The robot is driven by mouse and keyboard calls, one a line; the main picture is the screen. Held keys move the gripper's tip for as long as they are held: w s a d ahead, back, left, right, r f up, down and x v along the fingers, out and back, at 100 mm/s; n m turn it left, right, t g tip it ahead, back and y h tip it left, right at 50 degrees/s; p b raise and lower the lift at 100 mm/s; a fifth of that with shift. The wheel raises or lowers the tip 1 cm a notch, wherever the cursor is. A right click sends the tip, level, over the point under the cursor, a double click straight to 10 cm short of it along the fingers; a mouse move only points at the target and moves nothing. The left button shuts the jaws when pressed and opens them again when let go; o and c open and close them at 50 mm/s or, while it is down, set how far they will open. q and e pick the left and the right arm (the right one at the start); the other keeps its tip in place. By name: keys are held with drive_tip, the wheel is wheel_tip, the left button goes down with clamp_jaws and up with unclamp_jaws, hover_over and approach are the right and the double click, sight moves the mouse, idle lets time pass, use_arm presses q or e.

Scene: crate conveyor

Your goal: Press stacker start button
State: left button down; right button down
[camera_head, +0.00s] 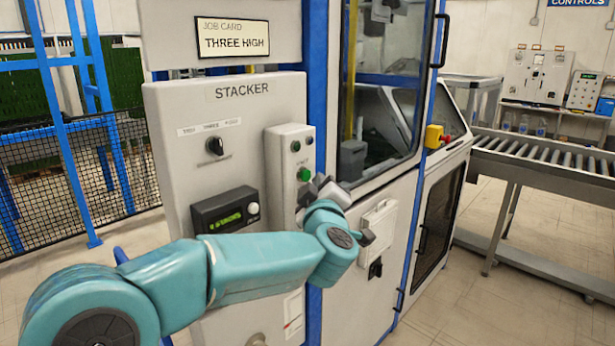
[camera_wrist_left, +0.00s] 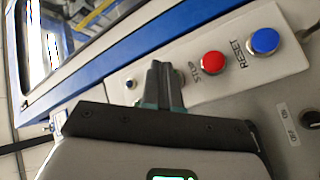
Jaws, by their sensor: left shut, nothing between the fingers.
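The grey stacker panel (camera_head: 160,105) fills the middle of the head view. On its button box (camera_head: 280,155) a green button (camera_head: 304,174) shows just above my left gripper (camera_head: 314,190). The gripper's fingers are shut and empty, close in front of the box; I cannot tell whether they touch it. In the left wrist view, the shut fingers of the gripper (camera_wrist_left: 162,68) reach over the box beside a red button (camera_wrist_left: 213,64) and a blue button (camera_wrist_left: 265,40) labelled RESET. The green button is not visible there. My right gripper is in neither view.
A selector knob (camera_head: 215,146) and a lit green display (camera_head: 228,212) sit on the panel left of the box. A job card (camera_head: 233,38) above reads THREE HIGH. A yellow-and-red switch (camera_head: 434,136) and a roller conveyor (camera_head: 540,158) are to the right.

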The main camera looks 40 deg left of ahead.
use_arm(q)
drive_tip(key=shift+a, duration=0.1)
idle(0.3)
drive_tip(key=shift+a, duration=0.35)
